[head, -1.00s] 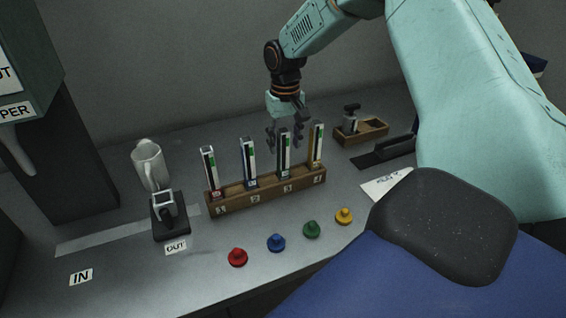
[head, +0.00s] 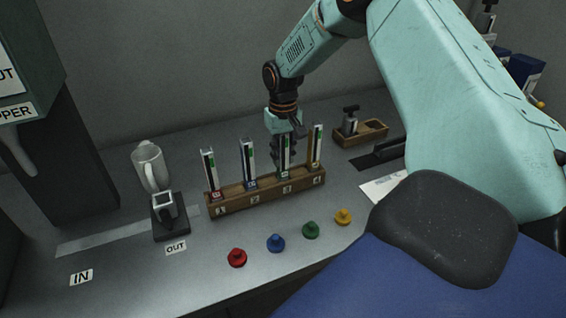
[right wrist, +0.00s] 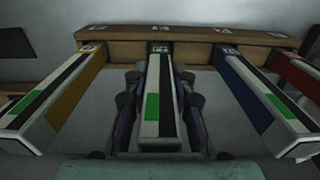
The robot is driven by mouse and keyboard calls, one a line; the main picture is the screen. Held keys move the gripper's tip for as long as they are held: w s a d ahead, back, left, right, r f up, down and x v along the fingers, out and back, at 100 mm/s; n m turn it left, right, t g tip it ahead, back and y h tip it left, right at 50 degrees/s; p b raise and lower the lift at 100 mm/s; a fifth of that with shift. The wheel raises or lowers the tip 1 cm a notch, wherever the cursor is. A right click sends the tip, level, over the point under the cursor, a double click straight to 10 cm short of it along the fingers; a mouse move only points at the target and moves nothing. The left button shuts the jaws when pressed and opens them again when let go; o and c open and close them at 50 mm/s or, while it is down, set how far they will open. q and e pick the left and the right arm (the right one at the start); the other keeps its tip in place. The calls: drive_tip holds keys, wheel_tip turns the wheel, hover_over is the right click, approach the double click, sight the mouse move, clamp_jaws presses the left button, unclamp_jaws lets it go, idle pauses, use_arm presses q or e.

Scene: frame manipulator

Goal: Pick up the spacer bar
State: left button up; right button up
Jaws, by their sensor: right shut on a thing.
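Several upright spacer bars stand in a row in a numbered wooden rack (head: 236,200). My right gripper (head: 289,155) is down at the third bar (head: 284,160), the one with a green base. In the right wrist view its fingers (right wrist: 160,108) are on both sides of that bar (right wrist: 160,85), shut on it. The bar's lower end is still at the rack. The red bar (head: 210,175), blue bar (head: 248,165) and yellow bar (head: 317,148) stand beside it; yellow is close on one side. My left gripper is out of view.
Red (head: 237,257), blue (head: 276,243), green (head: 311,230) and yellow (head: 343,216) knobs stand in front of the rack. A pale jug-like thing (head: 149,165) and a dark holder (head: 170,225) are at left. A wooden tray (head: 372,134) lies at back right.

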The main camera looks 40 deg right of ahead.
clamp_jaws()
